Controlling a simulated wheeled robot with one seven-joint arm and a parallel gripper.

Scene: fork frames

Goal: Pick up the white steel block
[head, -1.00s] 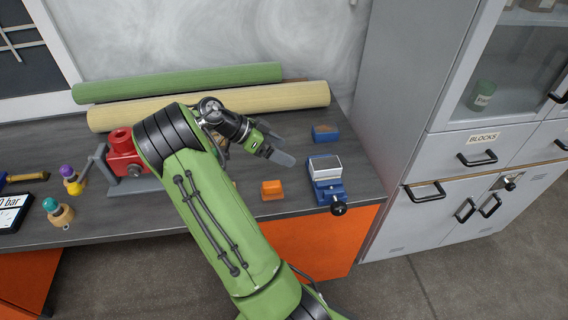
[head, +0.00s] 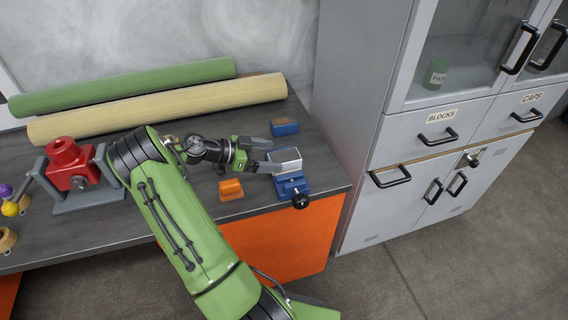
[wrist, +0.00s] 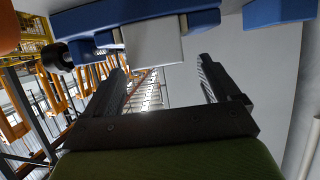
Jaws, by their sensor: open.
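The white steel block (head: 286,158) sits in a small blue vise (head: 291,184) near the right end of the grey workbench. In the wrist view the white block (wrist: 153,44) is at the top centre, held between blue vise parts (wrist: 200,20). My gripper (head: 268,156) is at the block's left side in the head view. In the wrist view my gripper's two fingers (wrist: 160,75) stand apart with the block ahead and between their lines. Whether a finger touches the block cannot be told.
An orange block (head: 231,188) lies left of the vise, and a blue block (head: 284,127) lies behind it. Green (head: 120,86) and cream rolls (head: 160,107) lie at the back. A grey cabinet (head: 360,100) rises at the right.

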